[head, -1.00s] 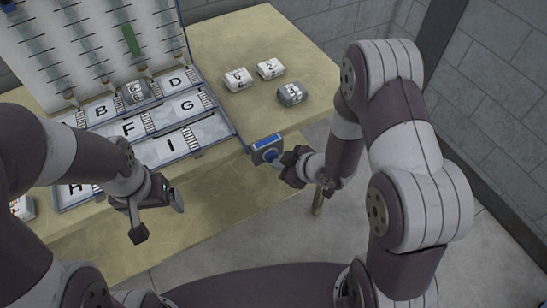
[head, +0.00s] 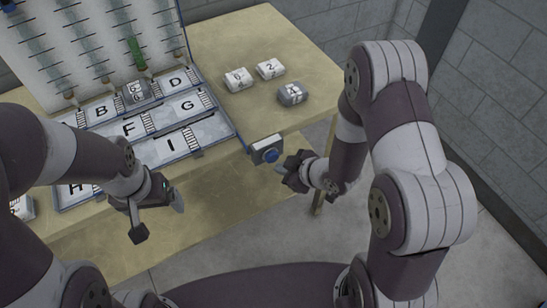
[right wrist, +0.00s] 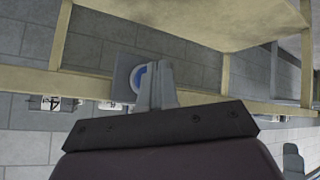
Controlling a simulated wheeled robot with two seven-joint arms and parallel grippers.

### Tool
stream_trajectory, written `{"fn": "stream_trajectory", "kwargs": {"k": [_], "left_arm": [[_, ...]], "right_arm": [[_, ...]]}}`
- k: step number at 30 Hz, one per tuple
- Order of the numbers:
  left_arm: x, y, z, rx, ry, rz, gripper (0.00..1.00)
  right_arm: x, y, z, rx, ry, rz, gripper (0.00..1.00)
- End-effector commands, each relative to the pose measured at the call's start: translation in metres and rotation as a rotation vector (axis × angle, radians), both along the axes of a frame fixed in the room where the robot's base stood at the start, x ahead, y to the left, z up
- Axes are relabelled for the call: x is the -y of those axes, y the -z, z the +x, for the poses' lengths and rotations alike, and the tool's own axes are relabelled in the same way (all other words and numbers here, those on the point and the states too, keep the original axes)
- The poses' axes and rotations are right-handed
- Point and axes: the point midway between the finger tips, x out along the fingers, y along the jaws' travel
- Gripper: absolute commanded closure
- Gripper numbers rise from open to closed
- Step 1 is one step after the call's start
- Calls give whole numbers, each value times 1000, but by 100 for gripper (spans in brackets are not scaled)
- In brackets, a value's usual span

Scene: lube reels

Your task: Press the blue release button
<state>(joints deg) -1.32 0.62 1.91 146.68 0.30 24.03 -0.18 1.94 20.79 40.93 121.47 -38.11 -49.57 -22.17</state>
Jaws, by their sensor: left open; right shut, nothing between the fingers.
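The blue release button (head: 271,155) is a round knob on the front of a small grey box (head: 264,144) at the table's front edge. My right gripper (head: 281,169) is shut and empty, just to the right of and below the button, with a small gap visible in the head view. In the right wrist view the shut fingers (right wrist: 160,84) partly cover the blue button (right wrist: 140,77). I cannot judge the gap there. My left gripper (head: 158,217) is open and empty over the table's front left part.
A lettered tray (head: 190,150) with an upright rack panel (head: 85,35) fills the table's left. A green bar (head: 137,52) is on the panel; a grey block (head: 136,91) sits below it.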

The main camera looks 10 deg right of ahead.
Motion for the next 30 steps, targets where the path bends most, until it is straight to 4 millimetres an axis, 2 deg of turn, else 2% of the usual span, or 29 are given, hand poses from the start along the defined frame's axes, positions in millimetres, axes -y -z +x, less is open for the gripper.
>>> {"fn": "stream_trajectory", "kwargs": {"k": [8, 22, 30], "left_arm": [[0, 0, 0, 0, 0, 0, 9], [0, 0, 0, 0, 0, 0, 9], [0, 0, 0, 0, 0, 0, 9]], "right_arm": [[0, 0, -1, 0, 0, 0, 100], [15, 0, -41, 0, 0, 0, 100], [17, 0, -48, 0, 0, 0, 100]]}}
